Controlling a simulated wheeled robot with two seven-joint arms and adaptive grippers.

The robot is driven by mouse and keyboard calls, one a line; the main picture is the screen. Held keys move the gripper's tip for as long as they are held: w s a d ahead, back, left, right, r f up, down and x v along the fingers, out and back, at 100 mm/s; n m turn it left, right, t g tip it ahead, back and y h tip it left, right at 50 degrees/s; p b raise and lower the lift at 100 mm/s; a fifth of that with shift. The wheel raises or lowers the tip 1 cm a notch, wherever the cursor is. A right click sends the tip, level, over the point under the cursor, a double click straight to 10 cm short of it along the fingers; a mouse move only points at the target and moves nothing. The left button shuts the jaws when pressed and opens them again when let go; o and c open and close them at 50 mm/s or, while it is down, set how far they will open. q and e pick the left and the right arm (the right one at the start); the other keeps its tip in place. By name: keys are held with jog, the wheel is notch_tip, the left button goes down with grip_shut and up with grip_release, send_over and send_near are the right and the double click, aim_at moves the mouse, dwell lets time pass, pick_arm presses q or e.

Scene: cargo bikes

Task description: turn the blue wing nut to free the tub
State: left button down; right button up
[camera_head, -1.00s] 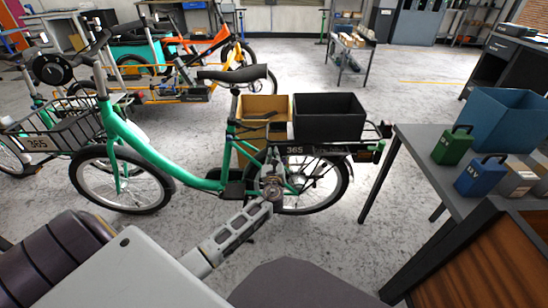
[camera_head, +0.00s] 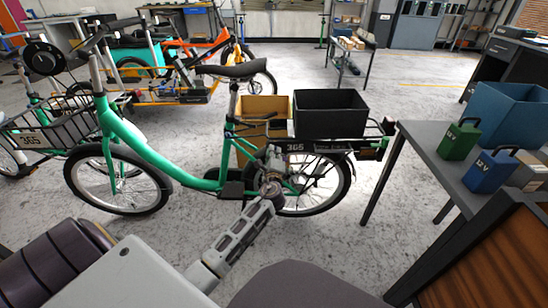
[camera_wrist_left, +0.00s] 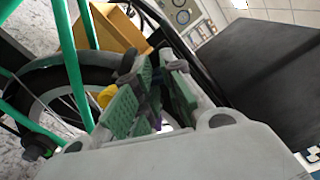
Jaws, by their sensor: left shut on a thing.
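The black tub (camera_head: 330,114) sits on the rear rack of the green cargo bike (camera_head: 150,150); it also fills the right of the left wrist view (camera_wrist_left: 260,75). My left gripper (camera_head: 274,163) is beside the rear wheel, below the tub's left end. In the left wrist view its green-padded fingers (camera_wrist_left: 154,88) are close together on something small and mostly hidden. A small blue-purple bit shows between them, seemingly the blue wing nut (camera_wrist_left: 158,122); its wings and turn angle cannot be made out. My right gripper is out of view.
A tan box (camera_head: 262,106) stands behind the seat post. A grey table (camera_head: 420,140) at right holds a green battery (camera_head: 459,139), a blue battery (camera_head: 489,171) and a blue bin (camera_head: 510,115). Open floor lies between bike and table.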

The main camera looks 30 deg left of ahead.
pick_arm(q)
jog(key=n+b, duration=0.2)
jog(key=n, duration=0.3)
jog(key=shift+a+b, duration=0.15)
jog(key=shift+b, duration=0.2)
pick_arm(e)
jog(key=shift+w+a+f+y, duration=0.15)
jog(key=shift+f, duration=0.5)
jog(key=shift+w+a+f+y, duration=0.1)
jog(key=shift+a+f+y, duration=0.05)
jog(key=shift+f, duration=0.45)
pick_arm(q)
jog(key=c, duration=1)
grip_release()
jog(key=shift+o, duration=0.6)
jog(key=shift+s+a+r, duration=0.1)
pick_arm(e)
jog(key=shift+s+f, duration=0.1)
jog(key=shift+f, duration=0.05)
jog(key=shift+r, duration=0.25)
